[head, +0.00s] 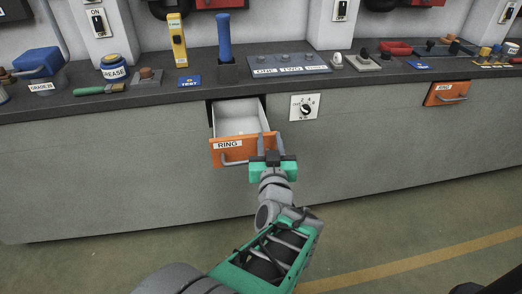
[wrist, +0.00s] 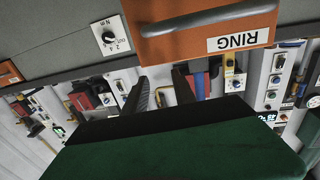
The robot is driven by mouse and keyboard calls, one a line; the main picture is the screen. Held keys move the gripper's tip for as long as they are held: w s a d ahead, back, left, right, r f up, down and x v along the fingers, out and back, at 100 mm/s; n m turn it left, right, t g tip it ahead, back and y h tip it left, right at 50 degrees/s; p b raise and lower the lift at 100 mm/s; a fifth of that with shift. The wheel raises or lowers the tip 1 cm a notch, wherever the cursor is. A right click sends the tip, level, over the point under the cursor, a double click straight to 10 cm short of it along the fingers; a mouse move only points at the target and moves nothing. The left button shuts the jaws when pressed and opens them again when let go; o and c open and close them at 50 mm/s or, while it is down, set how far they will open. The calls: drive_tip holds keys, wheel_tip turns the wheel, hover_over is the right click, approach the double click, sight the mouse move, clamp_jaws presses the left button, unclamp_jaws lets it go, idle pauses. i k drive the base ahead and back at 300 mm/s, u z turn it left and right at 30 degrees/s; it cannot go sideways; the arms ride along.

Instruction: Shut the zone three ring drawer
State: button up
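The orange-fronted drawer labelled RING (head: 230,150) stands pulled out from the counter in the head view, its white inside empty as far as I see. Its grey handle (head: 236,161) is on the front. In the wrist view the drawer front (wrist: 240,25) shows upside down along the top. My gripper (head: 270,136) is at the right end of the drawer front, its two fingers apart with nothing seen between them. The fingers also show apart in the wrist view (wrist: 160,78). I cannot tell whether they touch the drawer.
A second orange drawer (head: 447,93) is shut at the right; its small label is hard to read. A dial plate (head: 304,107) is on the counter face right of the open drawer. A panel marked ONE, TWO (head: 288,65) sits on the counter above. The floor in front is clear.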

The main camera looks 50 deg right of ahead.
sight(247, 115)
drive_tip(key=z, duration=1.35)
